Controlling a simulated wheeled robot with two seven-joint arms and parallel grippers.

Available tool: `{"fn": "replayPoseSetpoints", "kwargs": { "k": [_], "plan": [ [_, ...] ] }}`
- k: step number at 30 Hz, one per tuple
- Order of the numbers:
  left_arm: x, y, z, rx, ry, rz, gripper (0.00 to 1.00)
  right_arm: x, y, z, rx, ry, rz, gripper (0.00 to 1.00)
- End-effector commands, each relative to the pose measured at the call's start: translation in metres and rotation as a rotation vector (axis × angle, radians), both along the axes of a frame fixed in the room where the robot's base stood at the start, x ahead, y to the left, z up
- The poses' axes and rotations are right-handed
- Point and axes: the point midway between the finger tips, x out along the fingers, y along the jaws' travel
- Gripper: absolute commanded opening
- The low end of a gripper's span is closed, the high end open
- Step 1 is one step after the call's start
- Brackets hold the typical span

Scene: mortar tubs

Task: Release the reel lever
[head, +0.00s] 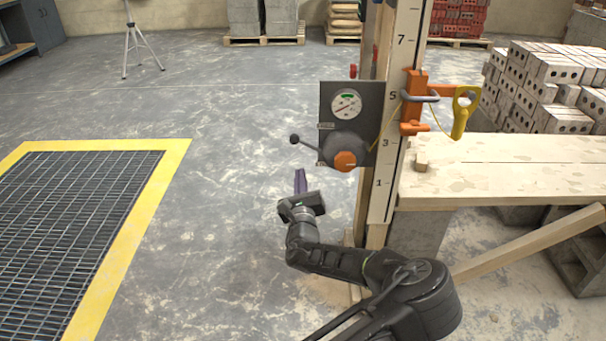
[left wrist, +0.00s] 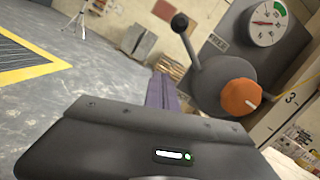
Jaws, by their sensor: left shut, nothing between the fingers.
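The reel lever is a dark rod with a round black knob (head: 294,139), sticking out to the left of a grey reel housing with an orange knob (head: 345,161). The housing sits on a grey panel (head: 326,100) with a round gauge (head: 345,104) on a wooden post. In the left wrist view the lever (left wrist: 186,42) points up and left from the housing, with the orange knob (left wrist: 240,97) at its right. My left gripper (head: 300,181) is below the lever, apart from it. Its purple fingers (left wrist: 162,92) are together and empty. My right gripper is not in view.
A numbered post (head: 401,110) carries an orange clamp (head: 414,100) with a yellow handle (head: 462,112). A plank bench (head: 500,165) stands at the right, with stacked blocks behind it. A yellow-edged floor grate (head: 70,220) lies at the left. Floor left of the panel is clear.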

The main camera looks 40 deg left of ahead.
Motion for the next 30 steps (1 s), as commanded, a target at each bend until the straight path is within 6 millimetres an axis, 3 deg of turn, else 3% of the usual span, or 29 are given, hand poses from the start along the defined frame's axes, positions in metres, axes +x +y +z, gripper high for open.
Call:
{"fn": "replayPoseSetpoints", "kwargs": {
  "k": [6, 12, 30],
  "plan": [
    [-0.037, -0.032, -0.002, 0.002, -0.001, -0.002, 0.00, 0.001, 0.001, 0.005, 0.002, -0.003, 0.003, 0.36],
    [-0.058, -0.048, -0.006, 0.002, -0.002, -0.002, 0.00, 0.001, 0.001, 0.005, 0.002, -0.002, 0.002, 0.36],
    [-0.063, -0.051, -0.007, 0.001, -0.005, -0.001, 0.00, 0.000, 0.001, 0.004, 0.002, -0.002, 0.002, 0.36]
  ]
}}
